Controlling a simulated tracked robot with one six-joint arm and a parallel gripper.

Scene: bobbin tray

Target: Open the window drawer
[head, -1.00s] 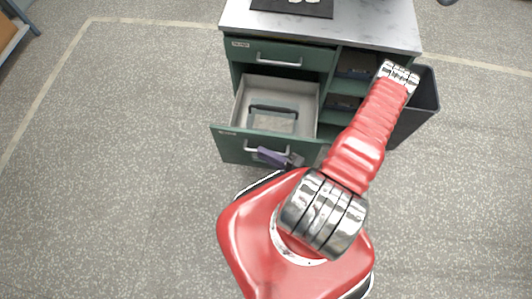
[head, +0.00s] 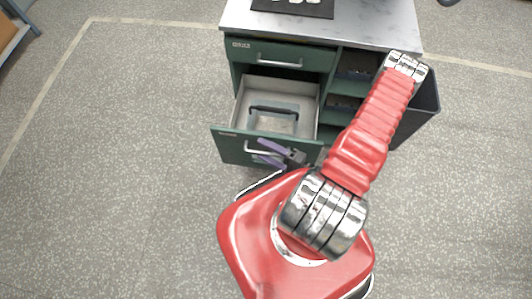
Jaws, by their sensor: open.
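The green cabinet has a lower drawer (head: 237,149) pulled well out, its pale inside showing. A dark grey handle-shaped item (head: 274,110) lies in it. The drawer's front has a metal bar handle (head: 250,149). My gripper (head: 266,152), with purple fingers, is open at the right part of that handle, its two fingers spread apart. Whether the fingers still straddle or touch the bar cannot be told. The upper drawer (head: 245,54), with its own bar handle (head: 280,63), is shut. The drawer labels are too small to read.
A grey worktop (head: 370,25) with a black mat (head: 270,6) tops the cabinet. Open shelves (head: 345,86) are at its right, beside a dark bin (head: 428,100). Floor is free to the left of the cabinet.

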